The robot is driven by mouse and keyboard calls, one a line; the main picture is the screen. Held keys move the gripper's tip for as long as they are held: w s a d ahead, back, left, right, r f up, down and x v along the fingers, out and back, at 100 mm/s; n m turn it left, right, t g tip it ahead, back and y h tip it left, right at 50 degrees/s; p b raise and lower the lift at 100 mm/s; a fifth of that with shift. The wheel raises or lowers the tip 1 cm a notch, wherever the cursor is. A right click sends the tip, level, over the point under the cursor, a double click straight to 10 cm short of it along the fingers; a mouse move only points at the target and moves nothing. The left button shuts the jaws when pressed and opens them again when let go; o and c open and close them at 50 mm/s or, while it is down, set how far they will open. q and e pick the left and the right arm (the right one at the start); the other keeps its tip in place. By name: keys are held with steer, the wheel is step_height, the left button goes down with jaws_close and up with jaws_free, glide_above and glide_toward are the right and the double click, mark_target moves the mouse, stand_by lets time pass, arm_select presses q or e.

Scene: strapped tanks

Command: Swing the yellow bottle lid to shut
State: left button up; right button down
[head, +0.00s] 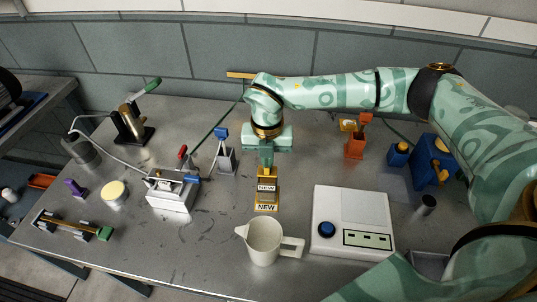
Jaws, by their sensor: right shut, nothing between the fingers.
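A yellow, box-like container (266,200) with "NEW" labels stands on the metal table near the middle. It looks like the yellow bottle, but its lid and hinge are too small to make out, and I cannot tell how far the lid is open. My right gripper (266,164) reaches down from above, fingers shut and empty, at the container's upper end. Its fingers partly cover the top, and I cannot tell whether they touch it. My left gripper is not in view.
A white pitcher (264,244) stands in front of the container, and a white scale (352,222) lies to its right. A white box with levers (174,192) and a grey stand (226,160) are to the left. A pale-yellow round piece (115,192) sits farther left.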

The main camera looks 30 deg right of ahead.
steer(key=shift+s+a+f, duration=0.2)
steer(key=shift+s+a, duration=0.1)
steer(key=shift+s, duration=0.15)
steer(key=shift+s+p, duration=0.1)
steer(key=shift+p, duration=0.25)
steer(key=shift+s+a+f, duration=0.15)
step_height(320, 180, up, 6)
steer(key=p, duration=0.5)
stand_by(0.5)
